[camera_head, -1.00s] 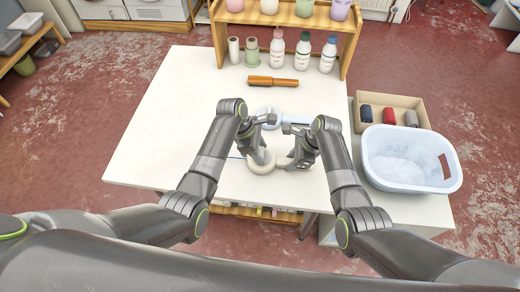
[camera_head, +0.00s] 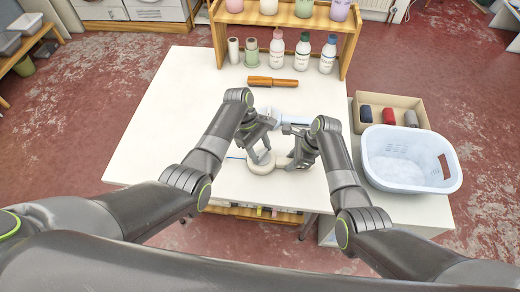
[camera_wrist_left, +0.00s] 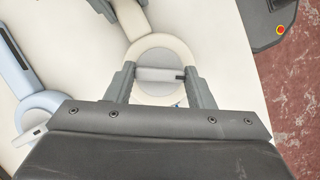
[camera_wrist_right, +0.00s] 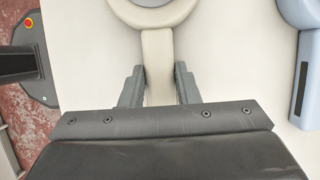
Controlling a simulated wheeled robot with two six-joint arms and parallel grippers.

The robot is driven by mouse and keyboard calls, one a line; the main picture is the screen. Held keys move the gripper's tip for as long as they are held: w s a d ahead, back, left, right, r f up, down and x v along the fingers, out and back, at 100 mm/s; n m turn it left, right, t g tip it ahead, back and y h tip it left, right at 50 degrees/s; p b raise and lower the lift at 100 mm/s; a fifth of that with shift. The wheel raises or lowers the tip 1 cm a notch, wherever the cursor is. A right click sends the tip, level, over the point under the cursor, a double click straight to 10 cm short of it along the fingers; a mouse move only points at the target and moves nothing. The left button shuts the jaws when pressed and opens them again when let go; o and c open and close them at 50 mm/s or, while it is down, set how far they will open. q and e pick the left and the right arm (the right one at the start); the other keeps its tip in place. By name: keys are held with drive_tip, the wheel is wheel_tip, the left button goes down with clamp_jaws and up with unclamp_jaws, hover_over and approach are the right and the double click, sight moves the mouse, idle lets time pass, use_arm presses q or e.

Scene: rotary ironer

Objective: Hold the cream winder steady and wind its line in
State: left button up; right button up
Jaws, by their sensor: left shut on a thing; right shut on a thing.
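The cream winder (camera_head: 262,168) lies near the front edge of the white table, its round head to the left and its handle to the right. My left gripper (camera_wrist_left: 160,74) is shut on a pale crank bar (camera_wrist_left: 158,75) that crosses the winder's round head. My right gripper (camera_wrist_right: 158,76) is shut on the cream handle (camera_wrist_right: 158,52), with a finger on each side. In the head view both grippers partly hide the winder. A short piece of blue line (camera_head: 235,157) shows to the left of the head.
A light blue winder-like tool (camera_head: 296,119) lies just behind, and shows in the left wrist view (camera_wrist_left: 40,103). Farther back are a wooden-brown roller (camera_head: 272,81) and a bottle shelf (camera_head: 349,45). A pale blue basket (camera_head: 410,178) stands right. The table's left side is clear.

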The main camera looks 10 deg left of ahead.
use_arm(q)
drive_tip(key=m, duration=0.2)
drive_tip(key=m+g+y, duration=0.1)
drive_tip(key=m, duration=0.2)
drive_tip(key=shift+w+d+m+g+y, duration=0.1)
drive_tip(key=shift+w+m+g+y, duration=0.05)
drive_tip(key=shift+m+g+y, duration=0.15)
drive_tip(key=m+y, duration=0.1)
drive_tip(key=m, duration=0.3)
drive_tip(key=shift+d+m+g+y, duration=0.1)
drive_tip(key=shift+m+g+y, duration=0.2)
drive_tip(key=shift+y, duration=0.1)
drive_tip(key=o, duration=1)
drive_tip(key=shift+r, duration=0.1)
drive_tip(key=v, duration=1.1)
drive_tip(key=shift+w+r, duration=0.25)
drive_tip(key=shift+r, duration=0.1)
